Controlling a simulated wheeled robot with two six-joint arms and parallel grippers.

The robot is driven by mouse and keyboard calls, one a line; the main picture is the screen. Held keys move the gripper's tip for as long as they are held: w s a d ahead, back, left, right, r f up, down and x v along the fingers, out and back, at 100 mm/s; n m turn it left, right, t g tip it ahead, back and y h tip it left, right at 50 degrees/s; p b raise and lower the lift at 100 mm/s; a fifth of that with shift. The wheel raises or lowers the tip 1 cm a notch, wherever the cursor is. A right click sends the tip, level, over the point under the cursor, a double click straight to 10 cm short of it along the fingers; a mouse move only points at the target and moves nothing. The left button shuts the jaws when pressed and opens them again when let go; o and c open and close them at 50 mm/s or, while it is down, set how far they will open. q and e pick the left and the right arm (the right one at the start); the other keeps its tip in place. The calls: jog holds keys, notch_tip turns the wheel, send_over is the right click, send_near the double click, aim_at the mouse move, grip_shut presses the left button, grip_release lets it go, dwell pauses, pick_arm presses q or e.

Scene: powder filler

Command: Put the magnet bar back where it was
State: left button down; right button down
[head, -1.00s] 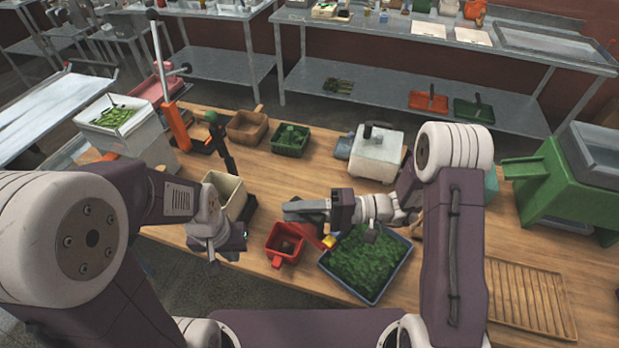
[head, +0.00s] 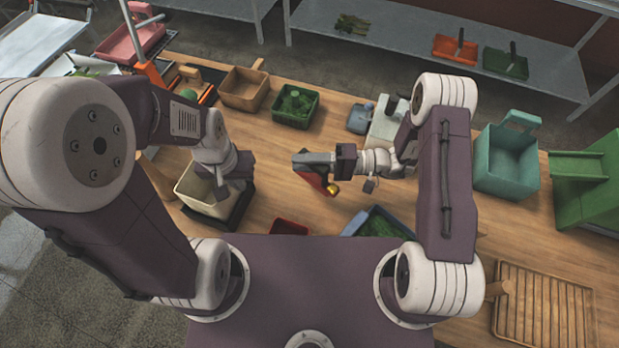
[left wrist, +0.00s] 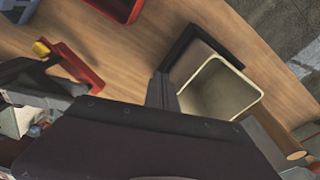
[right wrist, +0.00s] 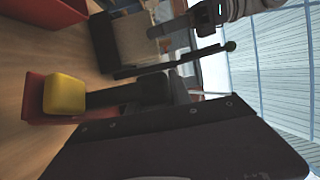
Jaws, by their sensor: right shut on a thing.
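My right gripper (head: 303,160) is shut on the magnet bar (head: 317,181), a red bar with a yellow end. It holds the bar above the table, behind the small red box (head: 289,228). In the right wrist view the yellow end (right wrist: 65,94) is close to the dark fingers; red shows behind it. The left wrist view shows the red bar (left wrist: 78,66) beside the right gripper. My left gripper (left wrist: 163,92) looks shut and empty, beside the cream bin (left wrist: 196,95). In the head view its fingertips are hidden at that bin (head: 200,207).
A blue tray (head: 353,224) of green leaves is partly hidden by my body. A brown box (head: 244,88) and green crate (head: 295,105) stand at the back. A teal bin (head: 507,163) and slatted wooden rack (head: 545,305) are right. The table between crate and right gripper is clear.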

notch_tip(320, 180, down, 6)
jog(key=shift+r, duration=0.1)
dwell(0.4)
jog(key=shift+f, duration=0.2)
jog(key=c, duration=1.2)
grip_release()
jog(key=shift+r, duration=0.1)
jog(key=shift+o, duration=0.2)
